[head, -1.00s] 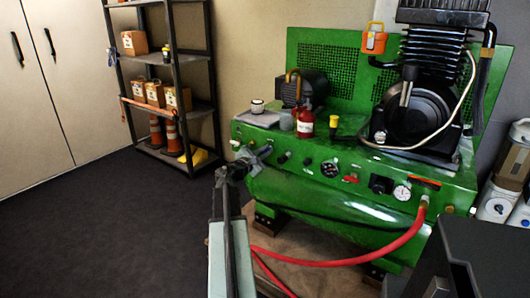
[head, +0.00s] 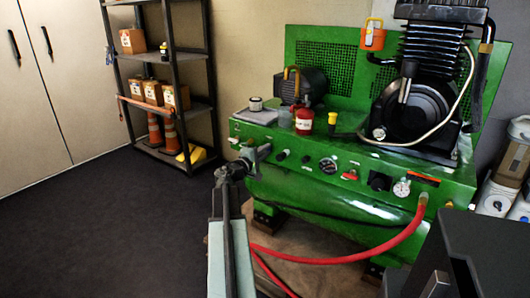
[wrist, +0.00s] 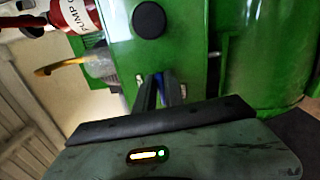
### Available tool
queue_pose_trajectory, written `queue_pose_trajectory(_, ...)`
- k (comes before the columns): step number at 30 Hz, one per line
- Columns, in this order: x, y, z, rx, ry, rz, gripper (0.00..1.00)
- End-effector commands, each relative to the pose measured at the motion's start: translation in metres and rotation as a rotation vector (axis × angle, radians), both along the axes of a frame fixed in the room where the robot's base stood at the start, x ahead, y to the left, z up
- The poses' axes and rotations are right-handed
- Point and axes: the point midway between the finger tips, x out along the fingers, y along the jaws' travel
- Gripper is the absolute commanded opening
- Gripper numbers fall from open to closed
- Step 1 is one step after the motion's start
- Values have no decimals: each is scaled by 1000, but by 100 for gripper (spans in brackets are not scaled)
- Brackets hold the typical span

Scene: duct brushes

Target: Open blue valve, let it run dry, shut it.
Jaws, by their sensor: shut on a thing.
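The blue valve (wrist: 161,80) shows in the wrist view only as a sliver of blue between my two dark fingers, against the green front of the compressor. My gripper (wrist: 159,92) is shut on it; the fingers hide most of it. In the head view my gripper (head: 257,154) is at the left end of the green compressor's (head: 330,205) front panel, and the valve is hidden there. I cannot tell which way the valve is turned, or whether anything runs from it.
A red bottle (head: 304,122), a yellow-topped bottle (head: 332,120) and a white cup (head: 256,104) stand on the compressor's top. A red hose (head: 350,260) loops in front of it. A shelf rack (head: 183,110) stands at the back left. The floor (head: 90,220) at left is clear.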

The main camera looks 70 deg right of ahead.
Motion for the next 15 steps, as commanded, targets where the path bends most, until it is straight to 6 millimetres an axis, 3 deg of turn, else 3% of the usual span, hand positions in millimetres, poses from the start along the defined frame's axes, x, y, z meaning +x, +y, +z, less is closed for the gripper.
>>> queue_pose_trajectory(15, 1, -1, -1, -27, -95, 4, 0)
